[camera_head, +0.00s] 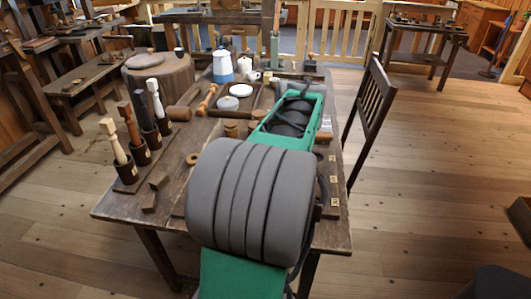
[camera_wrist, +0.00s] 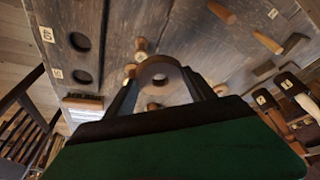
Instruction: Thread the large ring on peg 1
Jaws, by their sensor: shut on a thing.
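The ring is above the worktable. A light wooden peg top (camera_wrist: 141,44) shows just beyond the ring, and another turned piece (camera_wrist: 130,70) shows at its left. I cannot tell which is peg 1, and the ring does not appear to be around either. In the head view my grey and green arm hides the gripper and the held ring.
A white and blue pot (camera_head: 222,66) stands at the back. A chair (camera_head: 371,110) is close at right. Dark holes (camera_wrist: 79,41) with labels show in the wrist view.

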